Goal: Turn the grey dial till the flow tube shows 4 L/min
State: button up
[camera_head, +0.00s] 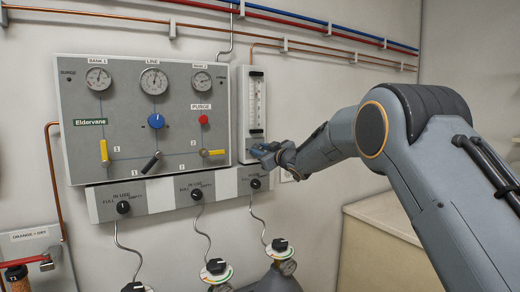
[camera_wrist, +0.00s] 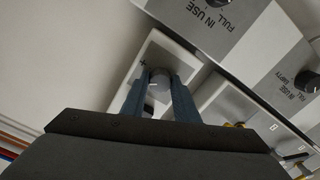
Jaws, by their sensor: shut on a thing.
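The grey dial (camera_wrist: 160,77) shows in the wrist view, on the pale plate below the flow tube. My gripper (camera_wrist: 158,88) is shut on it, one blue-grey finger on each side. In the head view my gripper (camera_head: 260,151) is at the foot of the flow tube (camera_head: 256,102) and hides the dial. The flow tube is a clear upright tube with a scale on a white plate, right of the grey gas panel. The float and its reading are too small to tell.
The gas panel (camera_head: 140,128) left of the tube carries gauges, a blue knob (camera_head: 156,121), a red knob (camera_head: 203,120) and several levers. Black selector knobs sit on a strip below, one (camera_head: 255,184) just under my gripper. A counter (camera_head: 385,217) stands at the right.

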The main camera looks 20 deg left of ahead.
jog(key=shift+m, duration=0.5)
jog(key=o, duration=1.1)
jog(key=shift+c, duration=0.2)
jog(key=b+v, duration=0.2)
jog(key=v, duration=0.6)
jog(key=shift+w, duration=0.1)
